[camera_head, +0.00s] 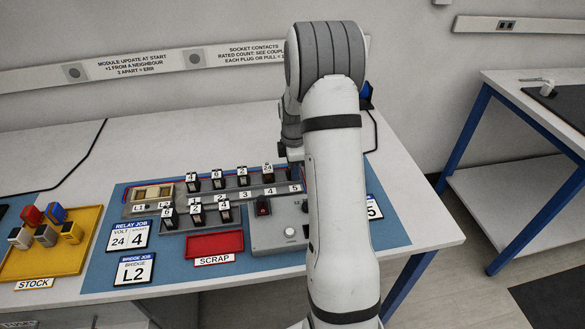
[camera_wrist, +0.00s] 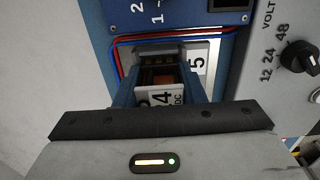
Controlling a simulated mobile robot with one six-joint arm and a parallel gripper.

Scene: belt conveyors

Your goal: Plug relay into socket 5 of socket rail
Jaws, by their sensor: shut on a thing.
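In the wrist view my gripper (camera_wrist: 160,75) is shut on a relay (camera_wrist: 160,97), one finger on each side. The relay's pale label shows a 4 and "DC", partly covered. It is at the position marked 5 (camera_wrist: 197,64) on the socket rail, lined by red and blue wires. I cannot tell whether its pins are seated or just above the socket. In the head view the socket rail (camera_head: 229,199) carries several relays, the rightmost marked 24 (camera_head: 267,172). My arm hides the gripper and most of the rail's right end there.
A lower row of relays (camera_head: 196,213), a red scrap tray (camera_head: 215,244) and a grey box with a knob (camera_head: 277,234) stand in front of the rail. A yellow stock tray (camera_head: 60,262) is at left. The relay job card (camera_head: 129,235) shows 24 and 4. The white table behind is clear.

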